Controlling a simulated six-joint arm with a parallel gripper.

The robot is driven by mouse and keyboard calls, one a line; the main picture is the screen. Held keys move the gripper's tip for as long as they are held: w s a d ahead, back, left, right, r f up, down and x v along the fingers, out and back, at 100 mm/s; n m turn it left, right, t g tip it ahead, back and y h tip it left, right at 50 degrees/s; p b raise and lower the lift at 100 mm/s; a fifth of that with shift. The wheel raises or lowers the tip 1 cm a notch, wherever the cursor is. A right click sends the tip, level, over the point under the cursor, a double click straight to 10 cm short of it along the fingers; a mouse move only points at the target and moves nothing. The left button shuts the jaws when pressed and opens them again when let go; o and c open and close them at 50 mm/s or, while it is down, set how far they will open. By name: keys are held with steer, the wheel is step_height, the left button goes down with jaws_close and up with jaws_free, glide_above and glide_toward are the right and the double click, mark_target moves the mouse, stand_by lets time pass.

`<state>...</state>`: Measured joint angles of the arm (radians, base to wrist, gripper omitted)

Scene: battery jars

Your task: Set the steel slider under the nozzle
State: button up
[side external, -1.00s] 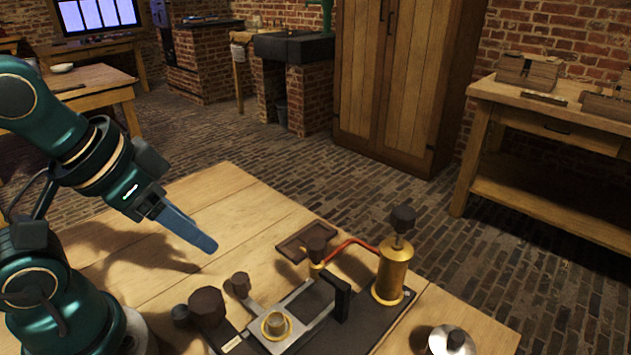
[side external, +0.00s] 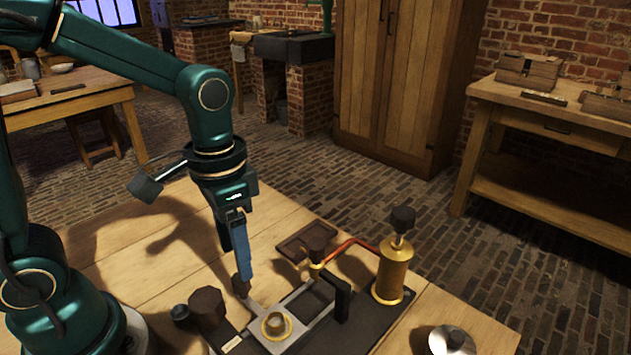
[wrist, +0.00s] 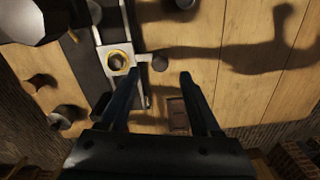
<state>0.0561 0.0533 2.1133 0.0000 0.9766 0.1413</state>
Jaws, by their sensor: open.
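The steel slider (side external: 293,304) is a flat pale bar on a dark base on the bench, with a brass ring (side external: 288,332) and a small brass cup (side external: 275,320) at its near end. It also shows in the wrist view (wrist: 103,35). A dark knob (side external: 240,288) stands at its left side and shows in the wrist view (wrist: 160,62). My gripper (side external: 243,274) points down, open, just above the left knob. In the wrist view the knob appears between its fingertips (wrist: 158,75).
A brass pump (side external: 392,270) stands right of the nozzle, joined by a red pipe (side external: 352,246). A black upright (side external: 342,298) rises beside the slider. A large dark knob (side external: 207,307) is on the left, a brown tray (side external: 298,243) behind, a steel lidded jar (side external: 450,341) lower right.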

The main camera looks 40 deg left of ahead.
steer(key=shift+f, duration=2.25)
jaws_close()
